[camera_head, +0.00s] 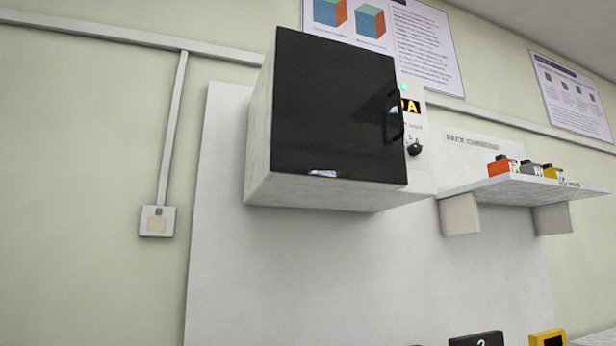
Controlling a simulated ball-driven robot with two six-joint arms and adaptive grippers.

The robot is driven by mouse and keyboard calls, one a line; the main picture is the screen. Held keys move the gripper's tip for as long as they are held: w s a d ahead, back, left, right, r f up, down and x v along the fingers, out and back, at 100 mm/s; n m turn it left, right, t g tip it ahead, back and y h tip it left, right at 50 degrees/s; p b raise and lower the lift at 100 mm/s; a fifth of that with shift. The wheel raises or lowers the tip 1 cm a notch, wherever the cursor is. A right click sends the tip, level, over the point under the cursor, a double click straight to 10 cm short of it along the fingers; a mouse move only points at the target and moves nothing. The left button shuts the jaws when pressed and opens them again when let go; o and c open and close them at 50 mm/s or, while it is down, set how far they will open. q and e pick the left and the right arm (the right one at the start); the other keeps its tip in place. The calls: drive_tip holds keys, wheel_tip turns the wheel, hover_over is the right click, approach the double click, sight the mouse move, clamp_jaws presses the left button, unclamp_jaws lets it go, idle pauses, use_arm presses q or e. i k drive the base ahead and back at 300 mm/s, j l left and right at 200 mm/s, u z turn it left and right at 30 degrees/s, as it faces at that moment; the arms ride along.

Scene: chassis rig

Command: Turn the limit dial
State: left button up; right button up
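A small black dial (414,149) is on the light front panel at the right of a wall-mounted cabinet. An orange lit display (411,106) and a small green light sit above it. The display is partly hidden by the cabinet's dark glossy door (335,105), which looks shut or nearly so. Small marks near the dial are too small to read. Neither of my grippers is in view, and nothing touches the dial.
A shelf (520,187) to the right holds orange, grey and yellow blocks (553,172). Below, a black block (476,340) and a yellow block (548,338) show at the bottom edge.

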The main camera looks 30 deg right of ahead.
sight(415, 149)
drive_tip(key=z, duration=1.45)
